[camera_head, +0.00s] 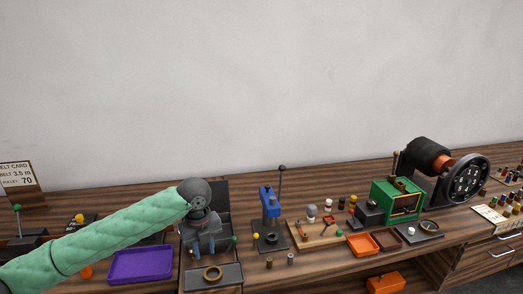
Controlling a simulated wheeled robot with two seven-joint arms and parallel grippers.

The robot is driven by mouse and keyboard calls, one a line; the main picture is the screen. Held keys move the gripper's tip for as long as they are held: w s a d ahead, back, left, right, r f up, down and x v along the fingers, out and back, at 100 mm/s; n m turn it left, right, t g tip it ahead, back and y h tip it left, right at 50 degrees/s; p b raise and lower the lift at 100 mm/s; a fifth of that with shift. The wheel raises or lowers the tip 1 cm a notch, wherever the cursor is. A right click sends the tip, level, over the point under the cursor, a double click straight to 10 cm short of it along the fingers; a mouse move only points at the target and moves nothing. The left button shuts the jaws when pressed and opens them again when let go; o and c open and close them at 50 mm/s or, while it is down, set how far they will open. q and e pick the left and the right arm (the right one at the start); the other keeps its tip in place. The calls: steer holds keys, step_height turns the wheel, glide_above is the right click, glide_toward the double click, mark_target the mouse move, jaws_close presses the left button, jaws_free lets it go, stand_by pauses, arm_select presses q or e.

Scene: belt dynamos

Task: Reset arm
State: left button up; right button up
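My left arm, in a pale green sleeve, reaches in from the left. My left gripper (205,250) points down over the dark stand at the left middle of the bench. Its two fingers look apart, with nothing visible between them. A brass-coloured ring (212,273) lies in a grey tray (228,279) just below and in front of the gripper. My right gripper is not in view.
A purple tray (141,264) lies left of the gripper. A blue press (270,203) with a tall lever stands close on its right. Further right are an orange tray (362,245), a green machine (397,200) and a large black wheel (468,180). A belt card (17,175) stands far left.

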arm_select(q)
steer(key=s+d+f+n+t+h, duration=0.2)
steer(key=s+d+f+n+h, duration=0.1)
steer(key=s+d+f+n, duration=0.95)
steer(key=s+a+f+n+y, duration=0.1)
steer(key=s+a+f+n, duration=0.3)
steer(key=s, duration=0.3)
steer(key=s+a+f+n+t+y, duration=0.1)
steer(key=s+a+f+n, duration=0.1)
steer(key=s+a+n, duration=0.35)
steer(key=s+a+f+n+y, duration=0.1)
steer(key=s+a+f+n, duration=0.15)
steer(key=s+n, duration=0.4)
step_height(320, 180, down, 34)
steer(key=s+d+m+g, duration=0.1)
steer(key=s+f, duration=0.6)
steer(key=f, duration=0.6)
steer(key=shift+f, duration=0.4)
